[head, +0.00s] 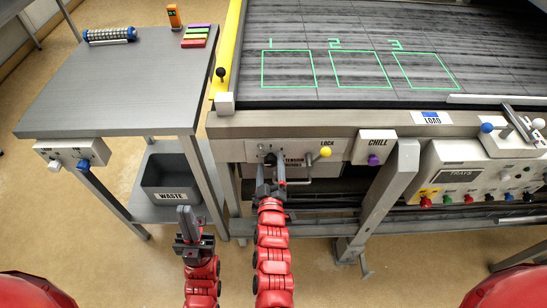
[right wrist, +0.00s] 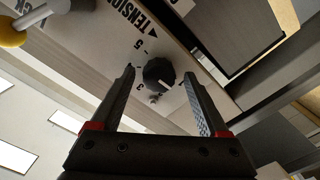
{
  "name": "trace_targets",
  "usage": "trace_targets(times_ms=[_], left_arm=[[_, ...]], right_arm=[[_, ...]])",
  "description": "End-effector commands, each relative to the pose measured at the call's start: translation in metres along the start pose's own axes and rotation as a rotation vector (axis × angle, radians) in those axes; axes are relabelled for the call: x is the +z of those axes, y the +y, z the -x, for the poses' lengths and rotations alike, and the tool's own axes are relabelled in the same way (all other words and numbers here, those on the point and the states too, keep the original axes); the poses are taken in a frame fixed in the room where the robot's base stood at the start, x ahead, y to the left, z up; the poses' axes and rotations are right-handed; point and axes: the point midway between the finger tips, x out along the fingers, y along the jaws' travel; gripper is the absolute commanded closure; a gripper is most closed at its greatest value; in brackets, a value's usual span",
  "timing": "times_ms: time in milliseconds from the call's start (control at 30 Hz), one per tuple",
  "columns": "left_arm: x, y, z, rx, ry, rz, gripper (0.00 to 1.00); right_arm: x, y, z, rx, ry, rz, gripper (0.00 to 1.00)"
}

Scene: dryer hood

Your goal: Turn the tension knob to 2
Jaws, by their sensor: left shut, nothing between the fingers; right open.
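The tension knob (right wrist: 158,74) is a round black dial on a pale panel, with a white pointer mark. The "TENSION" lettering and the digits 5 and 3 show beside it; I cannot tell which number the mark points at. My right gripper (head: 270,172) is open in front of the panel, and in the right wrist view the knob appears between its fingertips (right wrist: 159,78), with no clear contact. In the head view this gripper and its arm partly cover the knob (head: 270,159) and lettering. My left gripper (head: 186,214) is shut and empty, low beside the waste bin.
A yellow-tipped LOCK lever (head: 325,152) is right of the knob; its yellow ball (right wrist: 12,34) also shows in the right wrist view. Further right are the CHILL box (head: 376,148) and a slanted metal leg (head: 388,190). The WASTE bin (head: 168,172) stands left, under the side table (head: 120,90).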

Motion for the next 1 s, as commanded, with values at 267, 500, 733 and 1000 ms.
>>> trace_targets(times_ms=[267, 500, 733, 1000], left_arm=[[0.0000, 0.0000, 0.0004, 0.000, 0.000, 0.000, 1.00], [0.0001, 0.0000, 0.0004, 0.000, 0.000, 0.000, 1.00], [0.0001, 0.0000, 0.0004, 0.000, 0.000, 0.000, 1.00], [0.0001, 0.0000, 0.0009, 0.000, 0.000, 0.000, 1.00]], right_arm=[[-0.0008, -0.0003, -0.0004, 0.000, 0.000, 0.000, 0.22], [-0.0008, -0.0002, -0.0004, 0.001, 0.000, 0.000, 0.58], [-0.0008, -0.0003, -0.0004, 0.000, 0.001, 0.000, 0.99], [-0.0007, -0.0005, -0.0003, 0.000, 0.001, -0.018, 1.00]])
